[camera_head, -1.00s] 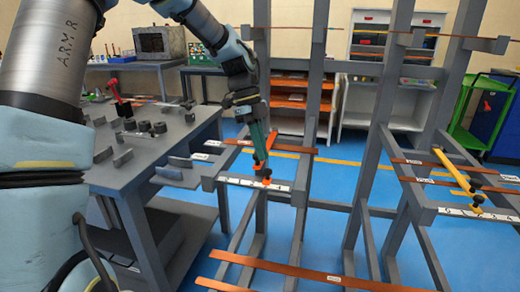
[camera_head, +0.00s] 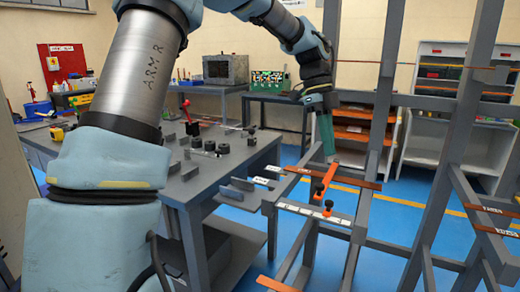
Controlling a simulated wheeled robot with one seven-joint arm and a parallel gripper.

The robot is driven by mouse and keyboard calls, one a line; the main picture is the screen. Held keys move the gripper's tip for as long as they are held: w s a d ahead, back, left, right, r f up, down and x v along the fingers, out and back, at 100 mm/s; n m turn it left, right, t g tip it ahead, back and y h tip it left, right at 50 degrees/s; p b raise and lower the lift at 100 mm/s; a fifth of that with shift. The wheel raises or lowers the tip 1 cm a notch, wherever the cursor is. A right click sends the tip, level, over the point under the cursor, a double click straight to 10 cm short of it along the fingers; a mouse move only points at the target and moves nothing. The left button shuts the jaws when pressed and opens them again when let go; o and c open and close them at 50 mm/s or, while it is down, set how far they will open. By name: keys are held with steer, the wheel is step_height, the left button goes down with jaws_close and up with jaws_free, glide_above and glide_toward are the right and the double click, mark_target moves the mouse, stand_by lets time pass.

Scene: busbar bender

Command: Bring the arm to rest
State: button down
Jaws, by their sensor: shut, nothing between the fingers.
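My arm (camera_head: 140,70) rises at the left of the head view, arches over the top and comes down to the right. My gripper (camera_head: 326,135) points down and is shut, with nothing between its fingers. It hangs above the near end of the grey rack (camera_head: 390,110), apart from the orange clamp (camera_head: 325,183) below it. The fingertips are small in this view.
The grey bender table (camera_head: 215,185) with red-handled tools stands left of my gripper. Copper bars (camera_head: 345,178) lie across the rack. A back bench (camera_head: 270,97) holds a dark box. Blue floor (camera_head: 250,222) shows between table and rack.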

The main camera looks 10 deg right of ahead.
steer(key=s+a+f+n+t+p, duration=0.1)
steer(key=a+f+n, duration=0.2)
steer(key=a+n, duration=0.7)
steer(key=s+a+f+n+t+p, duration=0.1)
steer(key=a+f+n+t, duration=0.1)
steer(key=a+n, duration=0.8)
steer(key=s+a+f+n+t+y+p, duration=0.1)
steer(key=a+f+n, duration=0.4)
steer(key=a+n, duration=0.5)
steer(key=s+a+t, duration=0.1)
steer(key=a, duration=0.4)
steer(key=shift+a, duration=0.2)
